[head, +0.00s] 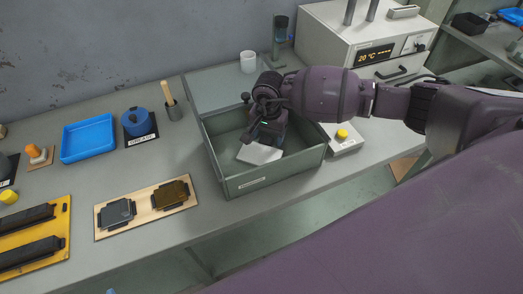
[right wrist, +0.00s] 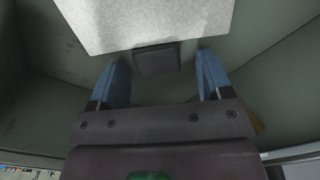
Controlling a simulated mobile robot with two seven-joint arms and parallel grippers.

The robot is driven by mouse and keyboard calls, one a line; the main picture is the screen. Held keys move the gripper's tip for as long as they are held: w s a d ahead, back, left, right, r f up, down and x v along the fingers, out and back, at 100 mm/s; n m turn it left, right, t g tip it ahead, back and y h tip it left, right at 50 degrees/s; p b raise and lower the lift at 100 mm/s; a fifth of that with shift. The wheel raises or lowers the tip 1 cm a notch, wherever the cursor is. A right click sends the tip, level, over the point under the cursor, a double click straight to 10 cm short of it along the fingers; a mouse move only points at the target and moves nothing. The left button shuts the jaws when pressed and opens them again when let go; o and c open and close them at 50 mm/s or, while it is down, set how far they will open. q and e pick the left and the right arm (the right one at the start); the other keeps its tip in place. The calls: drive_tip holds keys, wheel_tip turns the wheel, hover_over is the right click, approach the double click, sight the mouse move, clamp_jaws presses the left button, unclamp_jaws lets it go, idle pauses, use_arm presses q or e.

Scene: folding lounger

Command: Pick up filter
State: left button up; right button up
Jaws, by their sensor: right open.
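The likely filter is a flat pale panel (head: 259,153) lying inside a grey-green open bin (head: 250,182). In the right wrist view the pale panel (right wrist: 150,22) fills the top, with a dark tab (right wrist: 157,60) on its near edge. My right gripper (head: 266,138) reaches down into the bin above the panel. In the right wrist view its two blue fingers are open (right wrist: 161,72), one on either side of the tab with gaps between, and nothing is gripped. The gripper hides part of the panel in the head view. My left gripper is not in view.
The bin walls stand close around my right gripper. A white cup (head: 248,62) is behind the bin, and a white oven-like unit (head: 365,50) is at the back right. A yellow-button box (head: 344,138) sits right of the bin. A blue tray (head: 88,138) lies to the left.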

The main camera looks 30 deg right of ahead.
drive_tip(key=shift+f, duration=0.25)
drive_tip(key=c, duration=1.1)
drive_tip(key=shift+r, duration=0.15)
wheel_tip(320, 180, up, 20)
drive_tip(key=shift+f+b, duration=0.1)
drive_tip(key=shift+b, duration=0.25)
